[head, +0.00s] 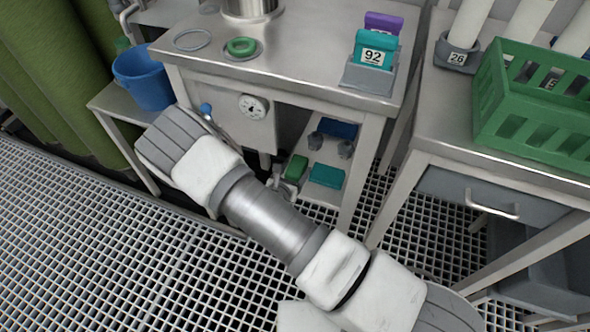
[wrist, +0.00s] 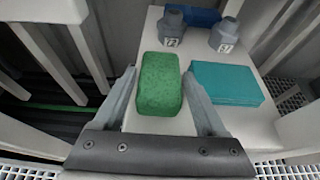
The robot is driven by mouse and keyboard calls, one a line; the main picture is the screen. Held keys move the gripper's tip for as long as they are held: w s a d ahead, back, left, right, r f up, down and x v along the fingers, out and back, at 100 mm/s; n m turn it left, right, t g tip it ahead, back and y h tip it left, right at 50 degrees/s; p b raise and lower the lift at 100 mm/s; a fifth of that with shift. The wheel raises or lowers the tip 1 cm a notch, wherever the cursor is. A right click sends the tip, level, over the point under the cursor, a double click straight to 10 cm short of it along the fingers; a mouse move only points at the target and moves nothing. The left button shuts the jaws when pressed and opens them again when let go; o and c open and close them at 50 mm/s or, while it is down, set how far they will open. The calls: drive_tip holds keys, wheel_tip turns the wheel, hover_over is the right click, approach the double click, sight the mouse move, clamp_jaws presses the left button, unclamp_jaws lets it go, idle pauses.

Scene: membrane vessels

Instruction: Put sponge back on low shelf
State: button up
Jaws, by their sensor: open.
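A green sponge (wrist: 159,84) lies on the pale low shelf (wrist: 245,126) in the wrist view. In the head view the sponge (head: 296,168) shows on the low shelf (head: 327,152) under the steel table, partly behind my arm. My gripper (wrist: 160,98) is open, with one finger on each side of the sponge's near part. The fingers look apart from the sponge, though I cannot tell the exact gap or height. In the head view the gripper is mostly hidden by the arm.
A teal box (wrist: 226,83) lies just right of the sponge. Two grey numbered holders (wrist: 172,28) and a dark blue item (wrist: 203,16) are behind. Table legs (head: 359,178) flank the shelf. A blue bucket (head: 144,78) and a green crate (head: 535,105) stand on neighbouring surfaces.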

drive_tip(key=p+v, duration=0.4)
drive_tip(key=v, duration=0.8)
